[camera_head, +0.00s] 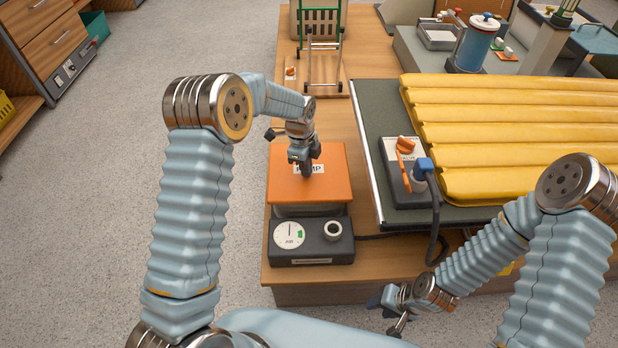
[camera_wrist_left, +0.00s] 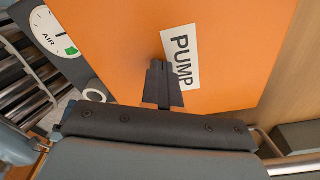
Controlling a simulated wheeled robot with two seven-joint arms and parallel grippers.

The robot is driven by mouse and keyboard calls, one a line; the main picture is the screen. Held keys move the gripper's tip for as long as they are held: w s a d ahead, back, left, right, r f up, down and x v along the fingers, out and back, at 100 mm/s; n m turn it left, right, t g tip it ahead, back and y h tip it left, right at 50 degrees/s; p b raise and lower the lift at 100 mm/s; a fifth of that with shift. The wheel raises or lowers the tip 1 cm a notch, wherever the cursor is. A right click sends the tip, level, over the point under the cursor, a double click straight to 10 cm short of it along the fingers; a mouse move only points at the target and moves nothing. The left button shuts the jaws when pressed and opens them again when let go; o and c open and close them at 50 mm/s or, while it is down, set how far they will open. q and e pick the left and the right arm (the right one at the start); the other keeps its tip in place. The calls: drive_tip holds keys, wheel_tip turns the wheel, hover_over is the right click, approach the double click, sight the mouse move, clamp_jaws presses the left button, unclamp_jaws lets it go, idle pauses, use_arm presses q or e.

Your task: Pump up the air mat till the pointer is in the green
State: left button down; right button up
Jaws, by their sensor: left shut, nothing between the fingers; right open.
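The orange pump plate (camera_head: 325,190) with a PUMP label sits on the wooden table. It fills much of the left wrist view (camera_wrist_left: 220,40). My left gripper (camera_head: 306,172) is shut and empty over the label; I cannot tell whether it touches the plate. The dark gauge box in front has a white AIR dial (camera_head: 289,235) with a green patch on its right; the pointer looks near upright, outside the green. The ribbed yellow air mat (camera_head: 510,120) lies on a dark board, with a blue plug (camera_head: 424,167) and hose at its corner. My right gripper (camera_head: 392,305) is open and empty, low in front of the table.
A valve panel with an orange lever (camera_head: 404,160) sits beside the mat. A metal frame (camera_head: 322,70) stands behind the pump. A blue canister (camera_head: 474,43) and a tray (camera_head: 438,37) stand at the back right. The floor at left is clear.

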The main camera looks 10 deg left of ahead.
sight(295, 172)
use_arm(q)
wheel_tip(295, 172, down, 7)
drive_tip(key=b, duration=0.5)
drive_tip(key=shift+r, duration=0.15)
drive_tip(key=shift+a+r, duration=0.1)
drive_tip(key=shift+r, duration=0.05)
drive_tip(key=shift+w+a+r+p, duration=0.1)
drive_tip(key=shift+a+r+p, duration=0.15)
drive_tip(key=shift+a, duration=0.5)
drive_tip(key=shift+w+a+r+p, duration=0.15)
drive_tip(key=shift+a+r, duration=0.1)
drive_tip(key=shift+a, duration=0.5)
wheel_tip(295, 172, up, 14)
drive_tip(key=a, duration=0.1)
drive_tip(key=shift+p, duration=0.3)
